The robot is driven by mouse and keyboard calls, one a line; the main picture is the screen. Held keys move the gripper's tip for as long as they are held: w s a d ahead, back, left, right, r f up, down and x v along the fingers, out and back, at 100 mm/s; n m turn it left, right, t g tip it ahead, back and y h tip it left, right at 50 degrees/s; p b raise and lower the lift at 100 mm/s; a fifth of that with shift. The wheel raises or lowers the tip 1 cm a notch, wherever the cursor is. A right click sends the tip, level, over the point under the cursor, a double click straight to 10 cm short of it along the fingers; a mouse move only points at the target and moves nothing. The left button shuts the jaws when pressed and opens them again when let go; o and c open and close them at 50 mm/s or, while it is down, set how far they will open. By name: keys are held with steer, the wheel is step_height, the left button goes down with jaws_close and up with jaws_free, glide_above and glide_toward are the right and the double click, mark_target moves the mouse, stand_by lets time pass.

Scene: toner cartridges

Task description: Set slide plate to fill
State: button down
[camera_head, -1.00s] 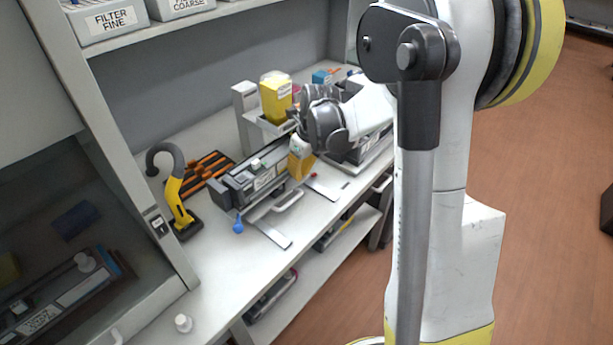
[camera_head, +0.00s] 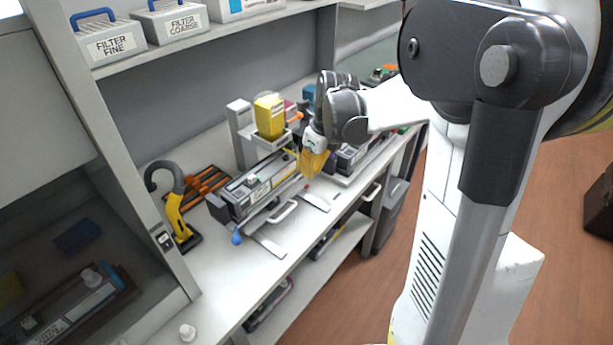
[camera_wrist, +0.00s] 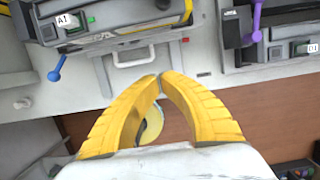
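The nearer cartridge station (camera_head: 250,190) stands on the bench, a long grey and black unit with a blue-knobbed lever (camera_head: 237,237). A light grey plate with a bar handle (camera_head: 283,212) lies along its front. In the wrist view the handle (camera_wrist: 133,58) shows beyond my fingers, with the blue lever (camera_wrist: 57,68) to the left. Which setting the plate stands at cannot be read. My gripper (camera_head: 311,165) has yellow fingers and hangs near the station's right end. In the wrist view its fingertips (camera_wrist: 160,82) meet with nothing seen between them, apart from the handle.
A yellow bottle (camera_head: 269,116) stands on a holder behind the station. A second station with a purple lever (camera_wrist: 256,20) is to the right. A yellow and black hooked tool (camera_head: 176,210) and an orange rack (camera_head: 208,184) are at left. Filter boxes (camera_head: 110,42) sit on the shelf above.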

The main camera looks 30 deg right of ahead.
steer(key=t+y, duration=0.2)
steer(key=t, duration=0.4)
glide_toward(291, 201)
steer(key=b+x, duration=0.4)
steer(key=x, duration=0.1)
steer(key=shift+s+d+f+b, duration=0.1)
steer(key=shift+s+f+b, duration=0.1)
steer(key=shift+b, duration=0.15)
steer(key=shift+w+a+r, duration=0.1)
steer(key=shift+w+a, duration=0.1)
steer(key=shift+w, duration=0.4)
steer(key=shift+w+a+r, duration=0.1)
steer(key=shift+w+a, duration=0.15)
steer(key=shift+w, duration=0.35)
steer(key=shift+w+a+r+b, duration=0.2)
steer(key=shift+w+b, duration=0.15)
steer(key=shift+w, duration=0.25)
